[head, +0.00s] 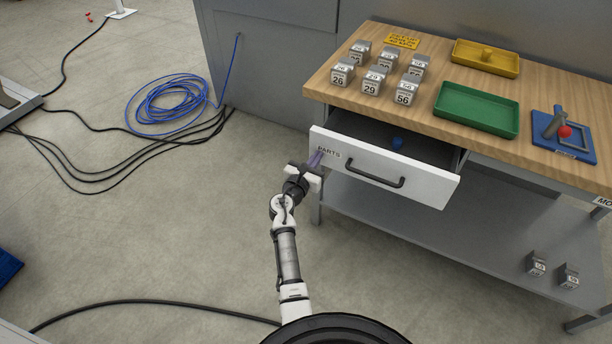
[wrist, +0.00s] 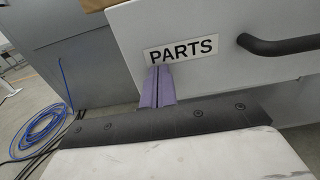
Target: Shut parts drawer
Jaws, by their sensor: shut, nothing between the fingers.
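The parts drawer (head: 425,184) under the wooden workbench is pulled out, with its white front standing clear of the bench and its dark inside showing from above. A small blue item (head: 397,142) lies in it. The front carries a PARTS label (wrist: 182,50) and a dark bar handle (head: 375,181), which also shows at the right in the wrist view (wrist: 280,46). My gripper (head: 317,157) is at the left end of the drawer front, by the label. In the wrist view its purple fingers (wrist: 158,88) are together and empty, just below the label. I cannot tell whether they touch the front.
The wooden benchtop (head: 440,65) holds several numbered blocks, a yellow tray (head: 486,57), a green tray (head: 476,108) and a blue fixture (head: 563,134). A lower shelf (head: 480,235) holds two blocks. Blue cable (head: 168,101) and black cables lie on the floor at left.

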